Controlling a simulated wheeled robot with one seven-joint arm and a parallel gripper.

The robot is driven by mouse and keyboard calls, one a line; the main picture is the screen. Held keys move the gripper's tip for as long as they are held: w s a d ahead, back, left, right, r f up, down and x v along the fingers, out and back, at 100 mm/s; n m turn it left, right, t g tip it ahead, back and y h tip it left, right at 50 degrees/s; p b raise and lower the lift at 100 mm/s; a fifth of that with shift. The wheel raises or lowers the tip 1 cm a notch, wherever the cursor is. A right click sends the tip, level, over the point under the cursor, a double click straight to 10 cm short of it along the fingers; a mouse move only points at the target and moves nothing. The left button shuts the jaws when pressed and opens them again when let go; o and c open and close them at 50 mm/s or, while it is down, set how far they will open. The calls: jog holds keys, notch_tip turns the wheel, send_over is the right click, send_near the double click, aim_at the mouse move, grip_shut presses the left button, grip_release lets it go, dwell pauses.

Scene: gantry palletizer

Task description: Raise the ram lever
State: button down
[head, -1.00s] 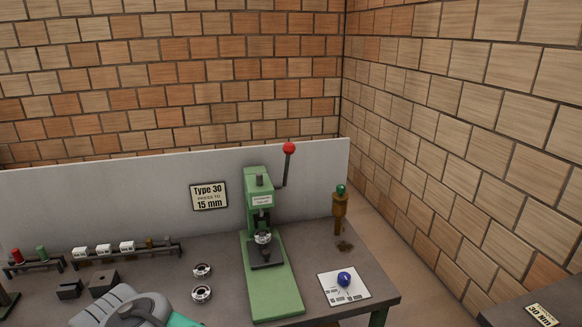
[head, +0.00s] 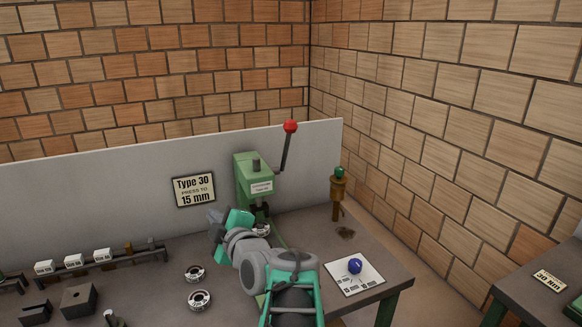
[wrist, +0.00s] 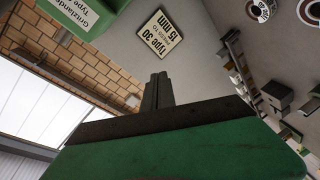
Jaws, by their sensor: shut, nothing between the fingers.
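The ram lever (head: 286,152) is a dark rod with a red ball knob (head: 290,126) on the right side of the green press (head: 256,172). It stands steeply upright, leaning a little right. My gripper (head: 215,215) is at the front left of the press, apart from the lever, and my arm hides the lower press and its base. In the wrist view my gripper's dark fingers (wrist: 157,92) are together with nothing between them. The press's green head (wrist: 82,12) shows at the top left there. The lever is not in the wrist view.
A "Type 30, press to 15 mm" sign (head: 194,190) is on the grey back panel. Ring-shaped parts (head: 199,300) lie left of my arm. A white card (head: 343,278) with a blue ball (head: 355,266) lies right. A brass post with green top (head: 338,185) stands behind it.

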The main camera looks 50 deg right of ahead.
jog(key=s+d+r+t+h+b, duration=0.1)
jog(key=s+d+r+h+b, duration=0.15)
jog(key=s+d+h, duration=0.6)
jog(key=h, duration=0.2)
send_near(287, 142)
jog(key=p+x, duration=0.6)
jog(key=p, duration=0.3)
jog(key=shift+w+d+r, duration=0.1)
jog(key=shift+d+r, duration=0.1)
jog(key=shift+r, duration=0.1)
jog(key=shift+d+f, duration=0.1)
jog(key=shift+w, duration=0.1)
